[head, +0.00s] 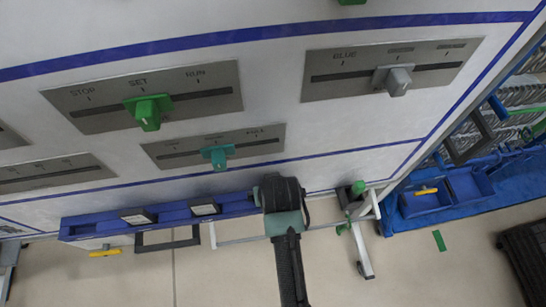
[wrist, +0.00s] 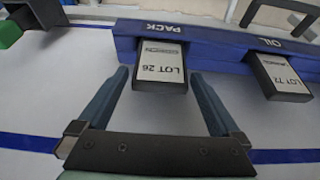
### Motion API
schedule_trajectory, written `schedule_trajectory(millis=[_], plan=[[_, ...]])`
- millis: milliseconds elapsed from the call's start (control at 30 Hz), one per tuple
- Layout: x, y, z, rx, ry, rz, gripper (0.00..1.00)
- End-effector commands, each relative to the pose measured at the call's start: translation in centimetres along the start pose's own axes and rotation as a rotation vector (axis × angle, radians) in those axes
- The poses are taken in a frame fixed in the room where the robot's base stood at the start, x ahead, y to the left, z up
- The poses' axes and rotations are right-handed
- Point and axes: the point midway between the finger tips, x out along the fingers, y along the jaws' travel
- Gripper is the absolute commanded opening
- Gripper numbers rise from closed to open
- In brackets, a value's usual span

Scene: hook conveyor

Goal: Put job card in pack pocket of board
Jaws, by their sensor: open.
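In the wrist view a dark block-like card with a white face reading LOT 26 (wrist: 160,66) is at the pocket marked PACK on the blue board (wrist: 215,42). Its lettering appears upside down, and its lower part sticks out from the board. My gripper (wrist: 160,80) is open, with one finger on each side of this card and a small gap at each side. I cannot tell how deep the card sits. In the head view my gripper (head: 284,195) covers the right end of the board (head: 92,224) and hides this card.
A LOT 77 card (wrist: 280,76) is at the OIL pocket. In the head view two cards (head: 137,216) (head: 204,207) show on the board. Slider panels (head: 215,148) are on the white wall above. A green-tipped stand (head: 357,188) is close on the right, beside blue bins (head: 425,203).

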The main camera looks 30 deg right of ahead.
Motion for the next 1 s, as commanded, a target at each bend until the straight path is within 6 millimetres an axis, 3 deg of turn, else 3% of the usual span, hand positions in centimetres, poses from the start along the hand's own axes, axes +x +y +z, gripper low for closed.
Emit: schedule_trajectory(millis=[600,1000], plan=[[-10.2,0.0,0.0,0.000,0.002,0.000,1.00],[-11.4,0.0,0.0,0.000,0.000,0.000,1.00]])
